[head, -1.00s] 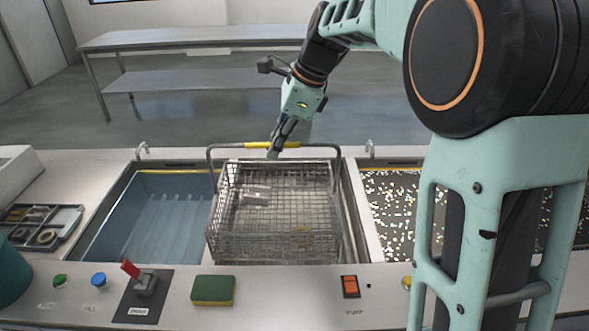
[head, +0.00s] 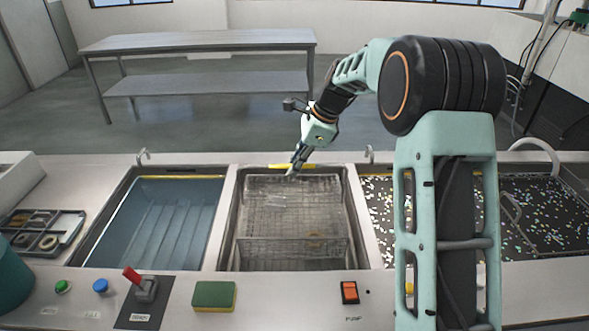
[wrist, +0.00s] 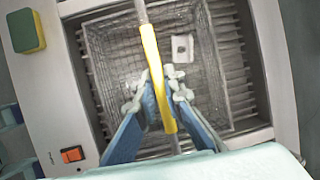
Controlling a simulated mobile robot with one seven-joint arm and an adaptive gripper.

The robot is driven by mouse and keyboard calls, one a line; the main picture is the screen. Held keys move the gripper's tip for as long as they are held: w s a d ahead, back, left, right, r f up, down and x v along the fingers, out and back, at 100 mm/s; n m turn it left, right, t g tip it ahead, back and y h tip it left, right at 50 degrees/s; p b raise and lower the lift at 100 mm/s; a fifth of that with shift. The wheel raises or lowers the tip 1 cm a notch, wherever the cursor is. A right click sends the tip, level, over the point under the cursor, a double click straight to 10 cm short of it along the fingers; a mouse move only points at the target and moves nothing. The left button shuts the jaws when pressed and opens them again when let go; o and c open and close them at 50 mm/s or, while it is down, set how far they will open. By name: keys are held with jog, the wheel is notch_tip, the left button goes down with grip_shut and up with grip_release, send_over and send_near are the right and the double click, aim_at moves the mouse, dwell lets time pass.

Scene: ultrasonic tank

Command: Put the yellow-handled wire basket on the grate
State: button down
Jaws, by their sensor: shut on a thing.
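The wire basket (head: 290,212) is a grey mesh box, now down within the walls of the middle tank. The yellow sleeve of its handle (head: 290,166) shows at the tank's far edge. My gripper (head: 296,168) is shut on this handle; in the wrist view the blue fingers (wrist: 157,92) close around the yellow sleeve (wrist: 152,60). Metal bars (wrist: 257,80) that look like the grate show beside and below the basket in the wrist view. Whether the basket touches them I cannot tell. A pale part (wrist: 182,47) lies inside the basket.
The left tank (head: 155,215) holds bluish liquid. The right tank (head: 545,205) has a dark speckled surface. A red lever (head: 131,273), a sponge (head: 214,295) and an orange switch (head: 350,292) line the front panel. A parts tray (head: 42,235) is at left.

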jog(key=shift+f, duration=0.45)
jog(key=c, duration=2)
grip_release()
jog(key=shift+s, duration=0.1)
jog(key=shift+c, duration=0.2)
jog(key=v, duration=1.2)
